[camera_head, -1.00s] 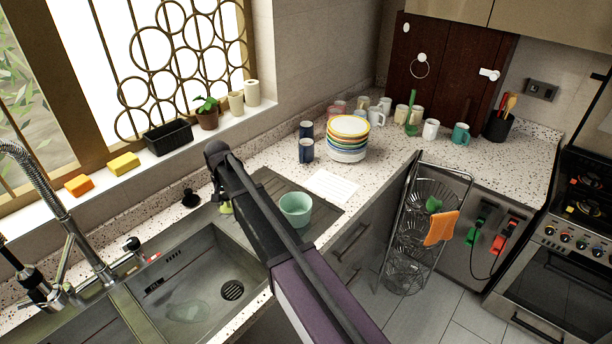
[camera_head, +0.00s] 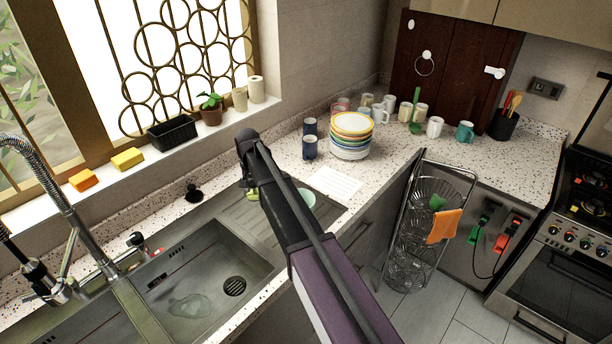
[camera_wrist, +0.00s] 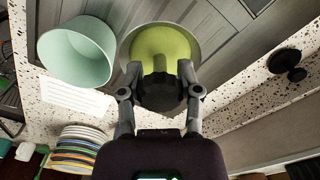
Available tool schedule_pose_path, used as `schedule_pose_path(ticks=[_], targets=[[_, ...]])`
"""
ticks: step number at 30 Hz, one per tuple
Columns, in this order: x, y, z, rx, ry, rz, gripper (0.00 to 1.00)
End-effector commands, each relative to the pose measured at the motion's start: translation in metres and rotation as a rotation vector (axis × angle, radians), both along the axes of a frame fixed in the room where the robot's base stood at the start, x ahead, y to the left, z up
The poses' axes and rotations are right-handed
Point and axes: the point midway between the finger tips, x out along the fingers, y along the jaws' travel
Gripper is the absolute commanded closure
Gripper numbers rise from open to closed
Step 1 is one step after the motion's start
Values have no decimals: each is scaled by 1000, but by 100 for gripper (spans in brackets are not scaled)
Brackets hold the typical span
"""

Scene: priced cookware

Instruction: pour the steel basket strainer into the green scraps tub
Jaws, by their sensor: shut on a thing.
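My gripper (camera_wrist: 160,92) is shut on the dark central post of the steel basket strainer (camera_wrist: 196,36) in the wrist view. The strainer shows a pale grey rim with yellow-green inside; I cannot tell whether that is loose contents. In the head view, only a yellow-green bit shows beneath my gripper (camera_head: 246,160), and my arm hides the rest. The mint-green scraps tub (camera_wrist: 77,52) stands beside the strainer, to its left in the wrist view, apart from it. In the head view the tub (camera_head: 307,197) is mostly behind my arm, on the ribbed drainboard.
A stack of plates (camera_head: 350,138), blue mugs (camera_head: 310,147) and a white sheet (camera_head: 336,182) lie beyond the drainboard. A black plug (camera_head: 193,194) is on the counter near the window. The sink (camera_head: 195,285) is front left, with a tall tap (camera_head: 65,195).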

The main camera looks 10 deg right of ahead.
Motion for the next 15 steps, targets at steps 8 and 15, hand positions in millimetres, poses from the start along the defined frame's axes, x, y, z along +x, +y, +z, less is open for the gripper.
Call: schedule_pose_path(ticks=[8, 15], targets=[[19, -78, -2, 0, 0, -85, 100], [27, -141, -4, 0, 0, -151, 100]])
